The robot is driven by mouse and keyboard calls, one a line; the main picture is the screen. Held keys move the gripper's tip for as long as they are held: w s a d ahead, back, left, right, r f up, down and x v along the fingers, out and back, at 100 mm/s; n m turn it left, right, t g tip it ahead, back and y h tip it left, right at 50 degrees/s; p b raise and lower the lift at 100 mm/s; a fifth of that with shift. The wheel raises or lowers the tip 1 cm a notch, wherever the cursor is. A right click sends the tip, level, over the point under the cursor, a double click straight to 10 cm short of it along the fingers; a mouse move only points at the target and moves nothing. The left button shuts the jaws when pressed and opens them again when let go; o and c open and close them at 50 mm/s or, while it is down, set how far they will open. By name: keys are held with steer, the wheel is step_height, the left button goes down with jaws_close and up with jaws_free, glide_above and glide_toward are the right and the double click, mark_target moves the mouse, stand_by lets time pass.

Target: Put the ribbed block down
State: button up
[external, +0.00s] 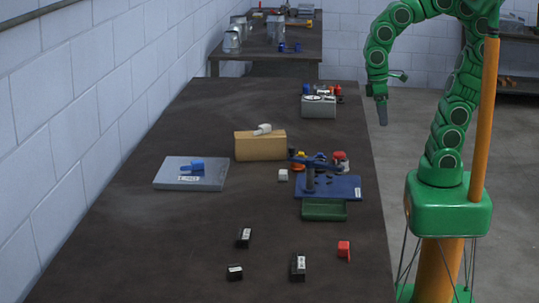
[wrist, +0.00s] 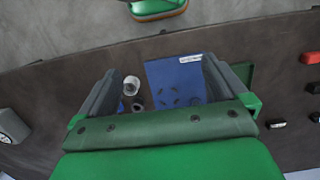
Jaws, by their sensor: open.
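No block with clear ribs can be made out, so I cannot tell which thing is the ribbed block. Candidates on the dark table (external: 150,235) are a black block (external: 298,267), a smaller black block (external: 243,238), another black block (external: 235,272) and a red block (external: 344,250). My gripper (external: 383,118) hangs past the table's right edge in the external view. In the wrist view my gripper (wrist: 162,78) has its fingers wide apart, with nothing held between them. A blue plate (wrist: 175,80) shows below, between the fingers.
The blue plate carries a dark upright tool (external: 310,175); a green tray (external: 324,211) sits in front. A tan box (external: 260,146), a grey case (external: 207,180) and a grey dial box (external: 319,107) stand around. The table's front left is clear.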

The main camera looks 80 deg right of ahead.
steer(key=s+d+f, duration=0.1)
steer(key=s, duration=0.5)
steer(key=shift+d+f, duration=0.2)
steer(key=shift+d, duration=0.05)
stand_by(0.6)
steer(key=w+a+r+n, duration=0.2)
steer(key=w+a, duration=0.1)
steer(key=w, duration=0.4)
steer(key=w+a+r+n, duration=0.2)
steer(key=w+a, duration=0.2)
steer(key=w, duration=0.3)
steer(key=w+a+n+t, duration=0.1)
steer(key=w+a+n, duration=0.3)
steer(key=w+a, duration=0.55)
steer(key=w+a+n, duration=0.3)
steer(key=w+a, duration=0.4)
steer(key=a, duration=0.5)
steer(key=a+f+n, duration=0.2)
steer(key=a+f, duration=0.1)
steer(key=a, duration=0.6)
steer(key=a+f+n, duration=0.3)
steer(key=a, duration=0.7)
steer(key=a+f+n, duration=0.2)
steer(key=a+f, duration=0.1)
steer(key=a, duration=0.6)
steer(key=shift+t, duration=0.4)
step_height(320, 180, down, 9)
steer(key=shift+s+d+f, duration=0.1)
steer(key=shift+d, duration=0.05)
